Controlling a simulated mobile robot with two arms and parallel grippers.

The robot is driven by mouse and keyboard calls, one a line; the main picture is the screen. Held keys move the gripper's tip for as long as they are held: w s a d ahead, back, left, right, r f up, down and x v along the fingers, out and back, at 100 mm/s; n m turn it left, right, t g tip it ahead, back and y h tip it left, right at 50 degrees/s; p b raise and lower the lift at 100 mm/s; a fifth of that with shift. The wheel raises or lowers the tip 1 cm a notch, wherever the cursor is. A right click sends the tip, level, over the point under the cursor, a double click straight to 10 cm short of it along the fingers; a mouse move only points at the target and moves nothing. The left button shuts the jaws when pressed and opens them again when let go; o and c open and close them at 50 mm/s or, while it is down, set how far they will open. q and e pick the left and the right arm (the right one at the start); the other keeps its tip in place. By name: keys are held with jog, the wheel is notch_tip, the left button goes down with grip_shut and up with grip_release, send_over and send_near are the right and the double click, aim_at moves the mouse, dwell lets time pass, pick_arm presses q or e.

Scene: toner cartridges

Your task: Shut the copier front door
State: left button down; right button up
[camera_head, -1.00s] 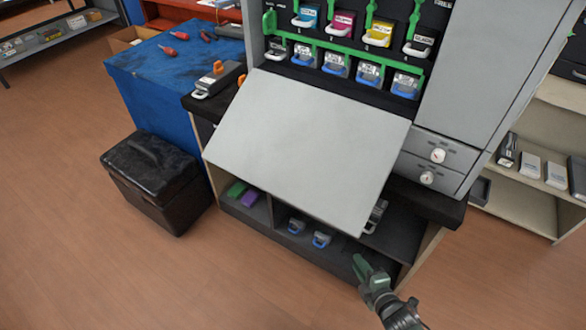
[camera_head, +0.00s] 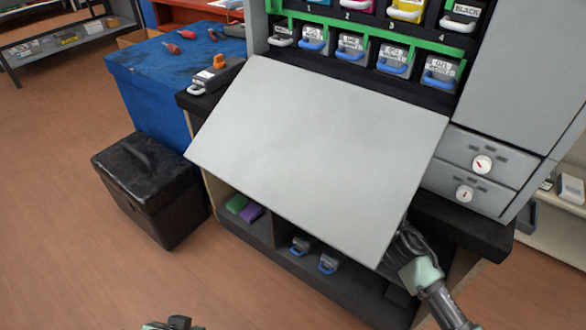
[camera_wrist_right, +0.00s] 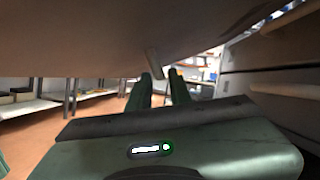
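The copier front door (camera_head: 320,150) is a flat grey panel. It hangs open, slanting outward and down below the row of cartridges in the copier (camera_head: 480,160). My right gripper (camera_head: 408,238) is at the door's lower right edge, partly hidden behind it. In the right wrist view the door's underside (camera_wrist_right: 90,40) spans the top, and the gripper's two fingers (camera_wrist_right: 160,80) point up toward it with a gap between them. A small grey tab shows near the fingertips; contact is unclear. Only a piece of my left gripper (camera_head: 173,324) shows at the bottom edge; its fingers cannot be made out.
The copier stands on a dark-topped cabinet (camera_head: 460,225) with cartridges on its lower shelf. A black box (camera_head: 150,190) is on the floor at left, beside a blue workbench (camera_head: 140,90) with tools. A pale shelf (camera_head: 545,240) stands at right. The floor in front is clear.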

aim_at(293, 171)
jog(key=shift+x, duration=1.85)
grip_shut()
